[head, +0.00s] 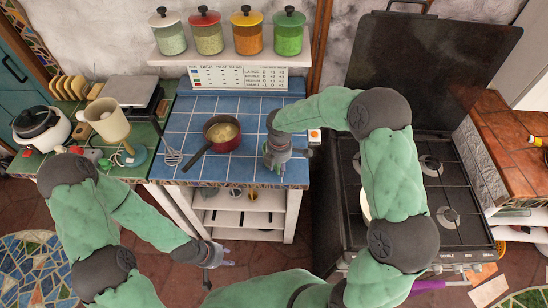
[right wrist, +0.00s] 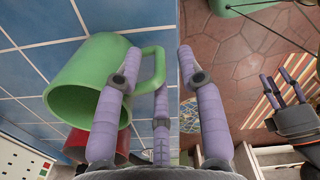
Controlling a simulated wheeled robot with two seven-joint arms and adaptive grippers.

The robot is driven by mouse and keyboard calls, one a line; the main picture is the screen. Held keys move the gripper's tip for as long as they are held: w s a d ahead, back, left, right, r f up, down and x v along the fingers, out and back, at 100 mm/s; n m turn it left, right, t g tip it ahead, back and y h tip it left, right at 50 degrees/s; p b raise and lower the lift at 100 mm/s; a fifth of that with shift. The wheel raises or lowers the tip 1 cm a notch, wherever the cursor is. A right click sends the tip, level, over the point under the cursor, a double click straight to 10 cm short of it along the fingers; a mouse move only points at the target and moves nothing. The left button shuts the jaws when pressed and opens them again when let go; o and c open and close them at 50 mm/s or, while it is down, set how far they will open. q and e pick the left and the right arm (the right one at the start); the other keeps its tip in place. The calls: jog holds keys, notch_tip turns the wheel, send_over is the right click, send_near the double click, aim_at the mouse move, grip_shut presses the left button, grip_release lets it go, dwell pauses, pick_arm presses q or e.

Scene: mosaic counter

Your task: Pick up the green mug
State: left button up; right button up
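The green mug (right wrist: 80,82) stands on the blue tiled counter in the right wrist view, with its handle (right wrist: 152,62) pointing right. My right gripper (right wrist: 166,72) is open, its purple fingers spread on either side of the handle; one finger overlaps the mug's side in the picture. I cannot tell whether any finger touches it.
A red pot (head: 222,134) sits left of my right gripper on the blue counter (head: 186,115). A black stove (head: 455,170) with a raised lid stands right. A lamp (head: 107,122) and a rice cooker (head: 40,128) are left. A shelf (head: 222,59) holds several jars.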

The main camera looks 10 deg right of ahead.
notch_tip(320, 180, down, 2)
jog(key=shift+f, duration=0.25)
grip_shut()
jog(key=shift+w+r, duration=0.1)
jog(key=shift+r, duration=0.1)
jog(key=shift+r, duration=0.55)
notch_tip(320, 180, up, 2)
jog(key=shift+a+r, duration=0.1)
jog(key=shift+r, duration=0.1)
jog(key=s+a+r+p, duration=0.1)
jog(key=s+a+r, duration=0.6)
jog(key=s+r, duration=0.2)
jog(key=s, duration=0.2)
jog(key=shift+s+a+r, duration=0.15)
jog(key=shift+s+a, duration=0.15)
jog(key=shift+a, duration=0.1)
